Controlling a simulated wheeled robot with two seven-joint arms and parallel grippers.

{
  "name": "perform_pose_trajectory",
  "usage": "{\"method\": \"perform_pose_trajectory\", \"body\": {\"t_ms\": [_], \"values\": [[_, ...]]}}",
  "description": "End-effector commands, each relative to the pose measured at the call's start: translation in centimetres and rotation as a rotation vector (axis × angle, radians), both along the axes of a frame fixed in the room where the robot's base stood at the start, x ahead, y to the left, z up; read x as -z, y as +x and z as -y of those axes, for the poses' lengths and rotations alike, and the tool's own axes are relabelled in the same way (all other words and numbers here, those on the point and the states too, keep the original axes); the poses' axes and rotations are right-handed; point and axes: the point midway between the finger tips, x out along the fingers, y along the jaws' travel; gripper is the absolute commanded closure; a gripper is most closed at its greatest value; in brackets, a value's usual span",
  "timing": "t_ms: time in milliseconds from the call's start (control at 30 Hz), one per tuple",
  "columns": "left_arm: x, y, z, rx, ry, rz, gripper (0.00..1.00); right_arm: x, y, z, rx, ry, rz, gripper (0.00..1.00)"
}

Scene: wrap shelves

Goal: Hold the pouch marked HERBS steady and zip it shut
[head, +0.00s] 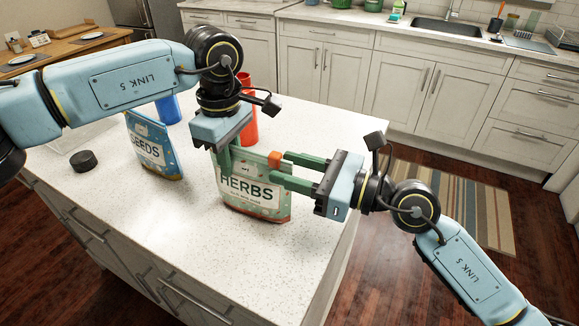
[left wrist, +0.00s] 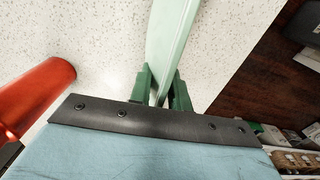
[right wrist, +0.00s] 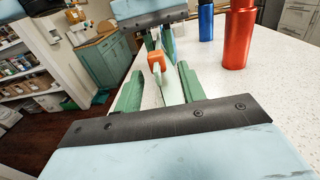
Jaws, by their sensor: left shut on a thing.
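The green HERBS pouch (head: 258,207) stands upright near the front of the white counter. My left gripper (head: 230,158) reaches down from above and is shut on the top left part of this pouch. In the left wrist view the pouch (left wrist: 168,45) runs up from between its fingers. The orange zip slider (head: 275,159) sits at the pouch's top right. My right gripper (head: 283,168) comes in from the right with its fingers apart. In the right wrist view the slider (right wrist: 156,61) shows between and just past its fingertips. I cannot tell whether they touch it.
A blue SEEDS pouch (head: 154,148) stands to the left on the counter (head: 125,225). A red bottle (head: 248,124) and a blue bottle (head: 168,108) stand behind. A dark round puck (head: 83,160) lies at the far left. The counter's right edge is close to the HERBS pouch.

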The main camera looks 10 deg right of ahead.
Motion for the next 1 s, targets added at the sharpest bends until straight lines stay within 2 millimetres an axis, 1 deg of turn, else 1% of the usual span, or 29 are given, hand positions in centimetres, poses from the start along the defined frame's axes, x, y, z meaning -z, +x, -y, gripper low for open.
{"method": "perform_pose_trajectory", "body": {"t_ms": [100,367,467,600,700,900,1000], "values": [[-0.03,0.01,0.01,0.000,-0.001,0.001,1.00,-0.02,0.28,-0.57,-0.002,0.001,-0.001,0.60],[-0.03,0.00,0.01,0.000,0.000,0.000,1.00,0.00,0.34,-0.65,-0.001,-0.001,-0.001,0.60],[-0.03,0.00,0.01,0.000,0.000,0.000,1.00,0.01,0.34,-0.64,-0.001,-0.001,-0.001,0.70],[-0.03,0.00,0.01,0.000,0.000,0.000,1.00,0.01,0.33,-0.62,-0.001,-0.001,-0.001,0.89],[-0.02,-0.01,0.01,0.000,0.000,0.000,1.00,0.02,0.33,-0.61,-0.001,-0.001,-0.001,1.00],[-0.02,-0.01,0.01,0.001,0.000,0.000,1.00,0.02,0.34,-0.61,-0.001,-0.001,-0.001,1.00],[-0.02,-0.01,0.01,0.001,0.000,0.000,1.00,-0.01,0.81,-1.21,0.000,0.001,0.000,1.00]]}}
